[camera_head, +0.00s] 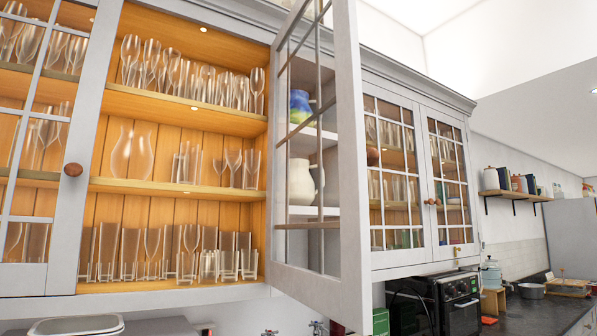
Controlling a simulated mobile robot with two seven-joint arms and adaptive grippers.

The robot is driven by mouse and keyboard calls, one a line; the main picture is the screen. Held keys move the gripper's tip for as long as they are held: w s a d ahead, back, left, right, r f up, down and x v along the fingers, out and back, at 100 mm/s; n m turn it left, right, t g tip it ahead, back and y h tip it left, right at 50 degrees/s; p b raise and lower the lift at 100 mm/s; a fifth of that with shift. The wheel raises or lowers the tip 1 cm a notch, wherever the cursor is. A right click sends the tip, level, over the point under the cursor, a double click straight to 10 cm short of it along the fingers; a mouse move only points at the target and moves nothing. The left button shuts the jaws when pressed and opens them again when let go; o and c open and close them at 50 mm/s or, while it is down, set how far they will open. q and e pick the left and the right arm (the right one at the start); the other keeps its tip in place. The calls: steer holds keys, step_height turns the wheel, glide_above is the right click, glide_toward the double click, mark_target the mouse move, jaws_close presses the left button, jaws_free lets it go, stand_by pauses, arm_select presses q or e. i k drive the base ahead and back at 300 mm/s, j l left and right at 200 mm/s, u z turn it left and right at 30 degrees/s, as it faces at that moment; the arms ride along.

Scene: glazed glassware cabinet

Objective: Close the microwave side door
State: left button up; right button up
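The open glazed cabinet door (350,180) has a pale grey frame with glass panes. It stands swung outward from the right side of the open, wood-lined compartment (180,115). Its free edge is towards me, and a brown round knob (372,155) shows at its right side. A black microwave or small oven (458,300) stands on the counter at the lower right, on the same side as this door. Neither of my grippers is in view.
Many glasses stand on the compartment's shelves (180,188). The glazed door with a brown knob (73,170) at left is closed, as are the doors at right (450,185). Pitchers (300,182) show through the open door's glass. A pot (532,290) sits on the counter.

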mark_target(347, 301)
steer(key=i+l+u, duration=0.15)
steer(key=l+u, duration=0.25)
steer(key=l, duration=0.45)
steer(key=l+u, duration=0.35)
steer(key=l, duration=0.45)
steer(key=i+l+u, duration=0.3)
steer(key=i+l, duration=0.25)
